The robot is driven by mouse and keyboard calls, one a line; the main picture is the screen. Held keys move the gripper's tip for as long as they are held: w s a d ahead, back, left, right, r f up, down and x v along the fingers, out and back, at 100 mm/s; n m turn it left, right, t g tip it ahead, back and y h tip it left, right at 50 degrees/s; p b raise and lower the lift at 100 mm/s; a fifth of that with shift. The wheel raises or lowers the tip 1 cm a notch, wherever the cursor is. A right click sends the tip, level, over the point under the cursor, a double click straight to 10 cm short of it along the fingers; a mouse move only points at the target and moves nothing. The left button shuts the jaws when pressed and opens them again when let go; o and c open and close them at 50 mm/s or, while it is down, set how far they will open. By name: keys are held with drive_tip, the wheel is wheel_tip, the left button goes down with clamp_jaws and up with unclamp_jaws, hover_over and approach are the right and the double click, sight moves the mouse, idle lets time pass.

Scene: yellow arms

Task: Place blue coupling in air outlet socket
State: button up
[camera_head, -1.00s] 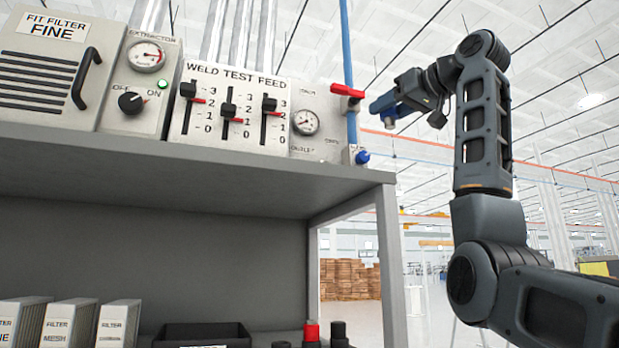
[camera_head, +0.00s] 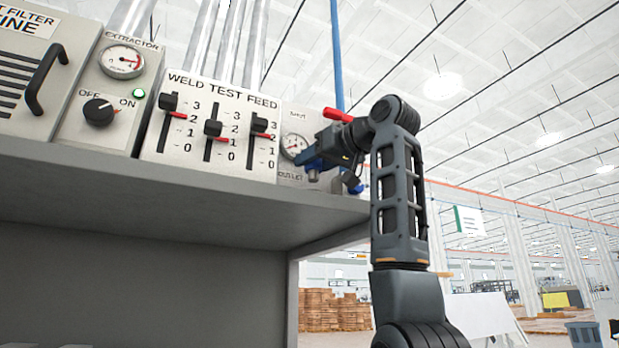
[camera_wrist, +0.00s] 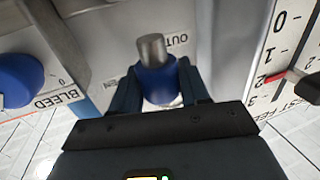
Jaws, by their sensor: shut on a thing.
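The blue coupling (camera_wrist: 158,78) has a short silver stub (camera_wrist: 151,47) and sits between my gripper's two dark fingers in the wrist view. My gripper (camera_wrist: 157,84) is shut on it. In the head view my gripper (camera_head: 314,160) is in front of the outlet panel (camera_head: 290,120), beside its gauge, and partly covers it. The OUTLET lettering shows just behind the stub in the wrist view. The air outlet socket itself is not clearly visible. I cannot tell whether the stub touches the panel.
A blue bleed knob (camera_wrist: 20,80) is close to the gripper in the wrist view. A red valve handle (camera_head: 337,115) and a blue pipe (camera_head: 337,50) stand above the gripper. The slider panel (camera_head: 212,125) is to the left. The shelf (camera_head: 200,195) runs below.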

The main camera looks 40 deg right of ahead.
sight(310, 181)
drive_tip(key=shift+w+a+f, duration=0.3)
drive_tip(key=shift+a+f, duration=0.05)
drive_tip(key=shift+f+p, duration=0.45)
drive_tip(key=shift+f, duration=1.45)
drive_tip(key=shift+f, duration=0.2)
drive_tip(key=o, duration=1.1)
drive_tip(key=shift+r, duration=0.25)
drive_tip(key=s+b, duration=0.3)
drive_tip(key=s, duration=0.9)
drive_tip(key=shift+b, duration=0.3)
